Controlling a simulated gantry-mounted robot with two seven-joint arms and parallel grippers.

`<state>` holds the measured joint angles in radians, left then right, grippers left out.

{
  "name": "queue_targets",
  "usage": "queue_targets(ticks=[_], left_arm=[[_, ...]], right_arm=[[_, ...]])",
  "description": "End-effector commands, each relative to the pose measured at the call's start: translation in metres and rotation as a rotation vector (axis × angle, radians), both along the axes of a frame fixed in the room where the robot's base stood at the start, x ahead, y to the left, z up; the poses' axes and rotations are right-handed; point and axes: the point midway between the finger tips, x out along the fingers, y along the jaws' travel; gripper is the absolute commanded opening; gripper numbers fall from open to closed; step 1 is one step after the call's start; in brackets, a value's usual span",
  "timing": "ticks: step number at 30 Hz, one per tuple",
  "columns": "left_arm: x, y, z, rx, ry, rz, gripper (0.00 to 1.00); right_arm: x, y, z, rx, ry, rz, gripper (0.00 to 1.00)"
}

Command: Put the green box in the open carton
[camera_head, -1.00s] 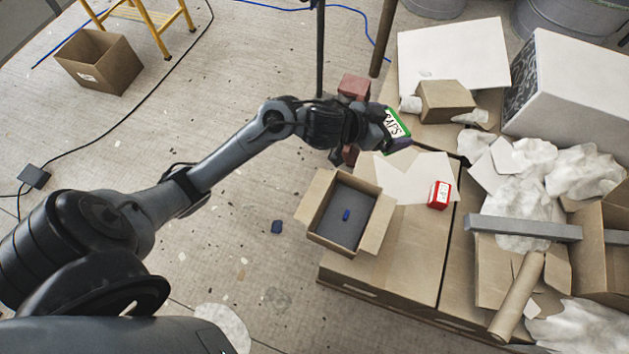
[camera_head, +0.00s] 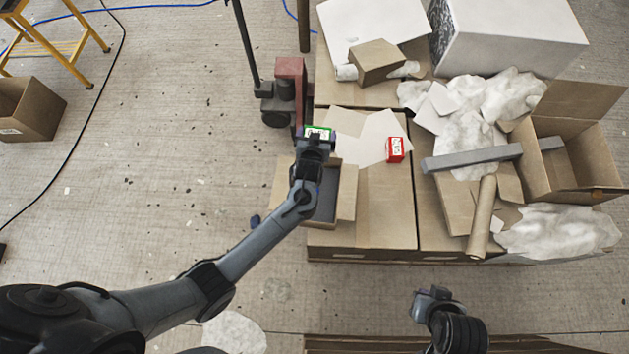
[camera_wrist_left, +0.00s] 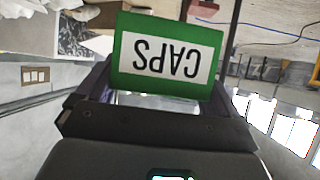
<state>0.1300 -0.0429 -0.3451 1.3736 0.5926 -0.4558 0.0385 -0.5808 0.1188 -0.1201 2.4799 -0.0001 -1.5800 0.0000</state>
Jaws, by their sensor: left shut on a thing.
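The green box (camera_head: 318,131), with a white label reading CAPS, is held in my left gripper (camera_head: 316,139). In the left wrist view the green box (camera_wrist_left: 167,57) sits between the fingers, its label upside down. The open carton (camera_head: 347,192) stands on the large cardboard boxes with its flaps spread and a dark grey inside. My left forearm crosses over the carton and hides part of it. The gripper and box appear at the carton's far edge; their height above it is hard to judge. My right gripper (camera_head: 433,295) is at the bottom, its fingers unclear.
A grey bar (camera_head: 471,158), a cardboard tube (camera_head: 482,217) and crumpled white sheets clutter the right. A red and black machine (camera_head: 288,90) stands behind. Another open carton (camera_head: 28,108) is on the floor at left.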

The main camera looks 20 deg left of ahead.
Motion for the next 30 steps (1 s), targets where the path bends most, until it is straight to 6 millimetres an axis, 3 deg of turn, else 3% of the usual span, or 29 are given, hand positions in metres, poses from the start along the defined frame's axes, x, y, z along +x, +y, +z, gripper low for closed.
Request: queue_targets(ticks=[3,9,15,30], left_arm=[[-0.022,-0.014,-0.019,-0.002,0.001,0.053,0.58],[-0.043,-0.024,-0.043,0.000,-0.002,0.095,0.58],[-0.047,-0.026,-0.073,0.001,-0.004,0.102,0.58],[-0.046,-0.026,-0.116,-0.001,-0.005,0.102,0.58]], right_arm=[[0.000,-0.001,0.008,-0.005,0.000,0.003,0.00],[0.000,-0.002,0.007,-0.007,0.000,0.004,0.00],[0.000,-0.002,-0.003,-0.006,0.000,0.003,0.00],[0.000,0.001,-0.019,0.004,0.000,-0.003,0.00]])
